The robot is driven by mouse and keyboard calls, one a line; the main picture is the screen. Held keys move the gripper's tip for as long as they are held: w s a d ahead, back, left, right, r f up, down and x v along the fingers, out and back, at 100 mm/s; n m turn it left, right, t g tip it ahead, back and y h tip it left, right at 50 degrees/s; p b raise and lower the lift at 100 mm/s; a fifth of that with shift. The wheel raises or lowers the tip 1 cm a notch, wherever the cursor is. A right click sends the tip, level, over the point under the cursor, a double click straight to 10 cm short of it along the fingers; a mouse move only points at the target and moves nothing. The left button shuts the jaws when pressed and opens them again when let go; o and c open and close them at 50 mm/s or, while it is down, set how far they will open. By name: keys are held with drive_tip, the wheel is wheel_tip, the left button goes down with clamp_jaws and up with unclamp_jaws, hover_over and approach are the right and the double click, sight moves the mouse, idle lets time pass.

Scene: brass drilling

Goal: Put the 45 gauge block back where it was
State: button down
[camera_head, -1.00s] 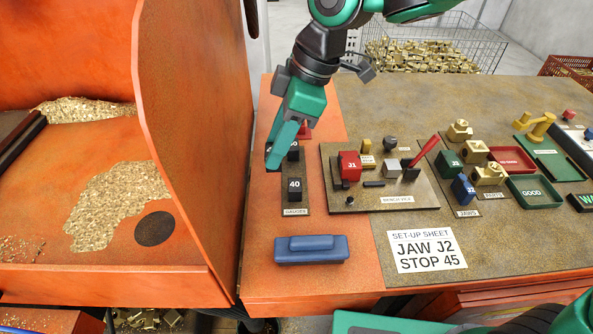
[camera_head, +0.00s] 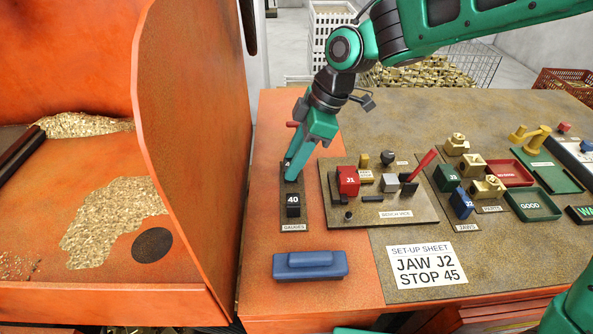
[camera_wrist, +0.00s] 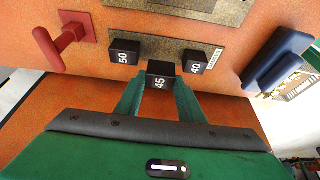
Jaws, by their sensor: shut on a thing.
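The black 45 gauge block (camera_wrist: 160,78) is between the fingertips of my gripper (camera_wrist: 160,92) in the wrist view, its number facing the camera. My gripper (camera_head: 292,176) is shut on it over the gauges strip (camera_head: 303,220). The black 40 block (camera_head: 293,205) stands on the front of the strip; it also shows in the wrist view (camera_wrist: 196,63). The 50 block (camera_wrist: 124,52) stands at the other end. The 45 block sits between these two, a little nearer the wrist camera. I cannot tell whether it touches the strip. My fingers mostly hide it in the head view.
A red handle (camera_wrist: 62,38) stands beyond the 50 block. A blue block-shaped tool (camera_head: 310,266) lies in front of the strip. The bench vice board (camera_head: 395,214) is close on the right. The orange machine wall (camera_head: 195,120) rises on the left.

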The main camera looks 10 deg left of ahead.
drive_tip(key=shift+w+d+f, duration=0.15)
drive_tip(key=shift+w+f, duration=0.1)
drive_tip(key=shift+f, duration=1.9)
drive_tip(key=shift+f, duration=0.1)
drive_tip(key=c, duration=1.5)
unclamp_jaws()
drive_tip(key=shift+o, duration=0.2)
drive_tip(key=s+v, duration=0.1)
drive_tip(key=v, duration=1.1)
drive_tip(key=shift+w, duration=0.45)
